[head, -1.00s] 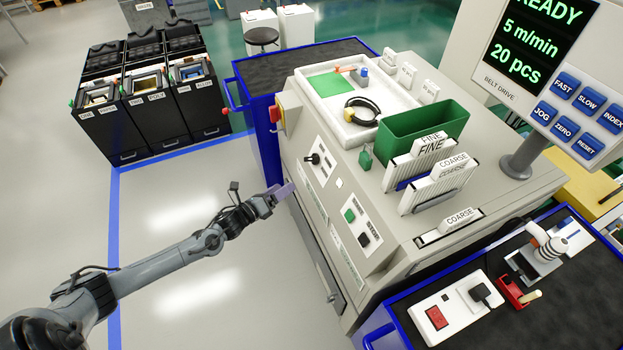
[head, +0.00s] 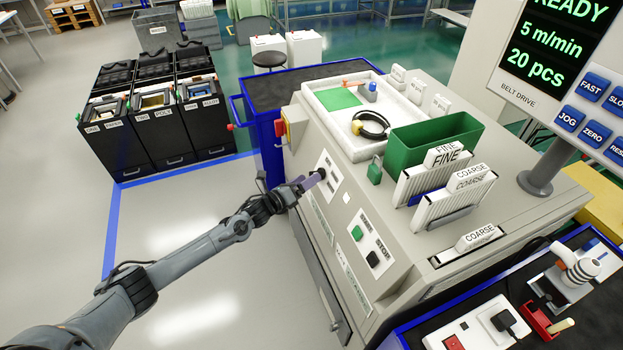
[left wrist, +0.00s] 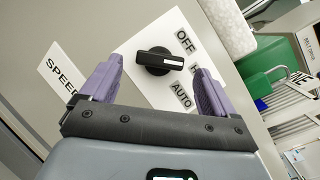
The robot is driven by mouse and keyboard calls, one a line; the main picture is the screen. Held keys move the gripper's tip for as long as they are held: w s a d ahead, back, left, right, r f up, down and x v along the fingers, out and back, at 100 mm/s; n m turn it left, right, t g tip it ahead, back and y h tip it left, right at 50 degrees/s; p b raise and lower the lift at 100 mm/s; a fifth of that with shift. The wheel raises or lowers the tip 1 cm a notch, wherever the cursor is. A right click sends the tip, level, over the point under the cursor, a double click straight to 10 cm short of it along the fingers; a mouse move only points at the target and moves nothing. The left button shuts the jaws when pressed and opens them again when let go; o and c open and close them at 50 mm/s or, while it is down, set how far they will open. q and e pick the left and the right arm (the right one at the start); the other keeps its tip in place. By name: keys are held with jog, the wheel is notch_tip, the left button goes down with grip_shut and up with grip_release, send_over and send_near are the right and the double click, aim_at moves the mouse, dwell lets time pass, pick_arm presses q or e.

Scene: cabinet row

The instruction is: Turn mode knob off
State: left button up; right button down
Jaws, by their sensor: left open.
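The black mode knob (left wrist: 158,61) sits on a white plate on the machine's front panel. The white line on its handle points right in the left wrist view, between the OFF label (left wrist: 185,42) and the AUTO label (left wrist: 181,95). A label between these two is partly hidden by a finger. My left gripper (left wrist: 158,70) is open and empty, its purple fingers on either side of the knob in the picture; the remaining gap is hard to judge. In the head view the left gripper (head: 311,182) is at the panel, partly covering the knob (head: 321,173). My right gripper is out of view.
Below the knob plate in the head view are a green button (head: 357,233) and a black button (head: 373,259). A red switch (head: 280,128) is at the panel's far edge. A green bin (head: 432,143) stands on top.

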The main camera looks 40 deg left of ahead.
pick_arm(q)
jog(key=shift+w+d, duration=0.2)
jog(key=shift+w, duration=1.2)
jog(key=c, duration=1.1)
jog(key=shift+o, duration=0.2)
jog(key=n+g+y+p, duration=0.1)
jog(key=n+p, duration=0.2)
jog(key=n+g+y+p, duration=0.1)
jog(key=n+p, duration=0.2)
jog(key=n+g+y+p, duration=0.1)
jog(key=n+p, duration=0.2)
jog(key=p, duration=0.1)
jog(key=shift+d+r+n+g, duration=0.25)
jog(key=shift+r+n+g, duration=0.05)
jog(key=shift+r, duration=0.1)
jog(key=o, duration=1.1)
jog(key=shift+c, duration=0.2)
